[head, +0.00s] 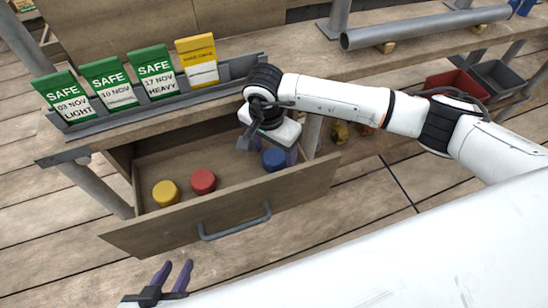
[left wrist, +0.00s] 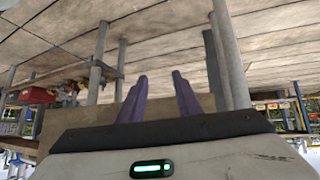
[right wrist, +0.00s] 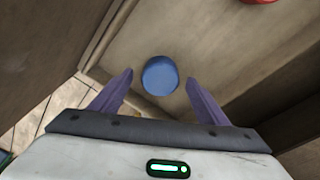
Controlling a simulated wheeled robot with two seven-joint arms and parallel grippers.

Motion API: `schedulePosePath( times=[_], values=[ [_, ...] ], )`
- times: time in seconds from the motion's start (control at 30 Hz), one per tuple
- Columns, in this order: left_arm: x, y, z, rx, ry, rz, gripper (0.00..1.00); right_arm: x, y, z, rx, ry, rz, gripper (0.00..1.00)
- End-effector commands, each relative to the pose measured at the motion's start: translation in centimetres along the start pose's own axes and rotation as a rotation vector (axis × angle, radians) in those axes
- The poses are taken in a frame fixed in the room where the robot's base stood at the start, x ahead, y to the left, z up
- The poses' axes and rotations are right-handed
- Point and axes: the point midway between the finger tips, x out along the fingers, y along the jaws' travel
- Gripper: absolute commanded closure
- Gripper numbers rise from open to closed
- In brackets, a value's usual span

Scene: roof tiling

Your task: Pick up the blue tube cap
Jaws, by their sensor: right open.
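The blue tube cap (head: 274,159) sits in the right end of the open drawer (head: 235,207). In the right wrist view the blue cap (right wrist: 160,76) lies ahead of and between the two fingertips, apart from both. My right gripper (right wrist: 158,82) is open and empty, reaching down over the drawer; in the head view its fingers (head: 268,152) are partly hidden by its own wrist. My left gripper (head: 176,270) is open and empty, in front of the drawer; its two fingers also show in the left wrist view (left wrist: 159,85).
A red cap (head: 203,181) and a yellow cap (head: 166,193) lie further left in the drawer. The drawer walls stand close around the right gripper. A rack (head: 160,103) with green and yellow tags stands on the bench above. Grey and red bins are at the right.

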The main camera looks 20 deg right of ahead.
Motion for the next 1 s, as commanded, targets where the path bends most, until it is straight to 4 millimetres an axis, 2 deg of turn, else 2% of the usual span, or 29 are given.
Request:
schedulePosePath(
  times=[0.17, 0.4, 0.43, 0.73, 0.87, 1.0],
  values=[
    [-0.1, 0.0, -0.1, 0.0, 0.001, 0.0, 0.69, -0.1, 0.0, 0.0, 0.0, 0.0, -0.001, 0.31],
    [-0.1, 0.0, 0.0, 0.0, 0.0, 0.0, 0.69, -0.1, 0.0, 0.0, 0.0, 0.0, -0.001, 0.72],
    [-0.1, 0.0, 0.0, 0.0, 0.0, -0.001, 0.69, -0.1, 0.0, 0.0, 0.0, 0.0, -0.001, 0.75],
    [-0.1, -0.1, 0.0, 0.001, -0.003, -0.001, 0.69, -0.7, -0.1, -0.1, 0.0, 0.001, -0.002, 0.75],
    [-0.3, -0.1, 0.0, 0.001, -0.007, -0.002, 0.69, -2.7, -0.2, -0.4, -0.001, 0.002, -0.005, 0.75],
    [-0.4, -0.1, 0.0, 0.002, -0.011, -0.003, 0.69, -5.6, -0.1, -0.8, 0.0, 0.004, -0.004, 0.75]
  ],
)
